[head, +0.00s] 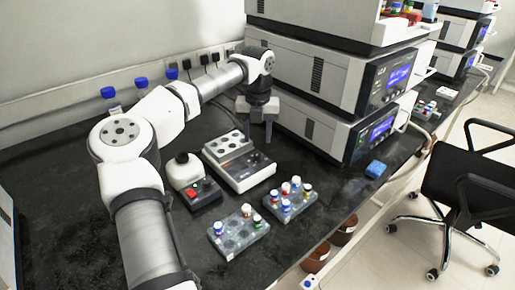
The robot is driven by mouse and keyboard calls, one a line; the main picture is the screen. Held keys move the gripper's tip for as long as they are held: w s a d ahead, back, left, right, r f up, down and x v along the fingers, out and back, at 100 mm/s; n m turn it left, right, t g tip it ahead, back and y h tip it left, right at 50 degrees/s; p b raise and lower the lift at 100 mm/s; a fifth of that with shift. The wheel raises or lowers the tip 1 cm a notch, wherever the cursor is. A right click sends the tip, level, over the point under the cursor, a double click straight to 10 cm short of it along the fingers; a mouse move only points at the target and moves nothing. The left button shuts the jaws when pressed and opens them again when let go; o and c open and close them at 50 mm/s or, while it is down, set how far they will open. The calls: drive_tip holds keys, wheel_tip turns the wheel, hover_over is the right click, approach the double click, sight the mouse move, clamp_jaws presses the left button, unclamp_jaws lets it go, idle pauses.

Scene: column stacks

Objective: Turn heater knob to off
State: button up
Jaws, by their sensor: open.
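The heater (238,170) is a low white and dark box with a pale block of round wells on its top. It stands on the black bench, left of the column stack. Small dark shapes at its right front could be the knob (255,158); I cannot make out its setting. My gripper (257,138) points down at the back right edge of the heater. Its two fingers are spread, with nothing seen between them. It appears apart from the knob, though the depth is hard to judge.
A small mixer with a red button (191,192) stands left of the heater. Vial racks (239,234) (291,203) are in front. The instrument stack (318,127) rises close on the right. Blue-capped bottles (141,84) stand by the wall.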

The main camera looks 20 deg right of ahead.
sight(258, 154)
wheel_tip(258, 154, up, 7)
drive_tip(key=shift+r, duration=0.2)
idle(0.4)
